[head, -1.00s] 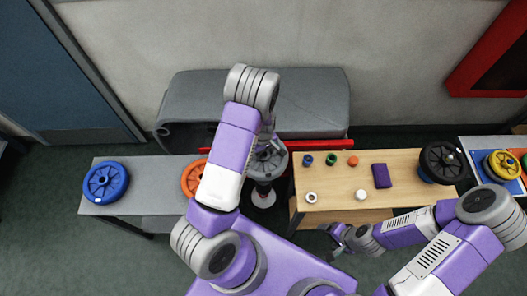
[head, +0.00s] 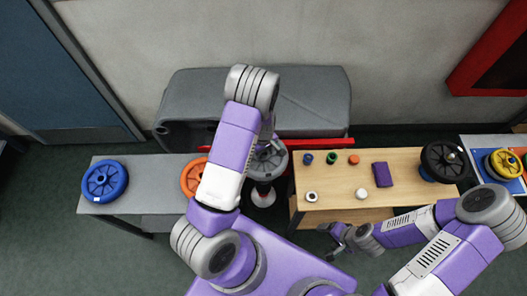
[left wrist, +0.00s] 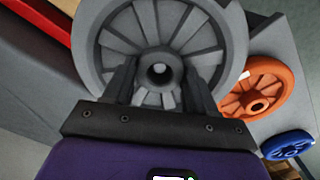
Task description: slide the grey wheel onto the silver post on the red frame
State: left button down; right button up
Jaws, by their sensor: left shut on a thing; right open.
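The grey wheel (head: 276,168) is at the middle of the head view, partly behind my left arm. It fills the top of the left wrist view (left wrist: 222,42), with spokes and a central hub hole. My left gripper (left wrist: 160,75) is shut on the grey wheel, its two dark fingers on either side of the hub. The red frame shows as a red bar (head: 325,144) behind the wheel, and at the top left of the left wrist view (left wrist: 42,22). I cannot make out the silver post. My right gripper (head: 340,240) is open and empty, in front of the wooden table.
An orange wheel (head: 190,178) and a blue wheel (head: 104,180) lie on the grey table (head: 150,170). The wooden table (head: 335,185) holds small coloured parts, a purple block (head: 382,174) and a black wheel (head: 443,160). A grey machine body (head: 310,100) stands behind.

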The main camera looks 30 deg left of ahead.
aim_at(264, 156)
pick_arm(q)
jog(key=shift+f+b, duration=1.6)
jog(key=shift+f, duration=0.3)
dwell(3.5)
jog(key=shift+c, duration=1.3)
grip_release()
jog(key=shift+r, duration=0.15)
jog(key=shift+r+p, duration=1.15)
jog(key=shift+r, duration=0.2)
jog(key=shift+r, duration=0.15)
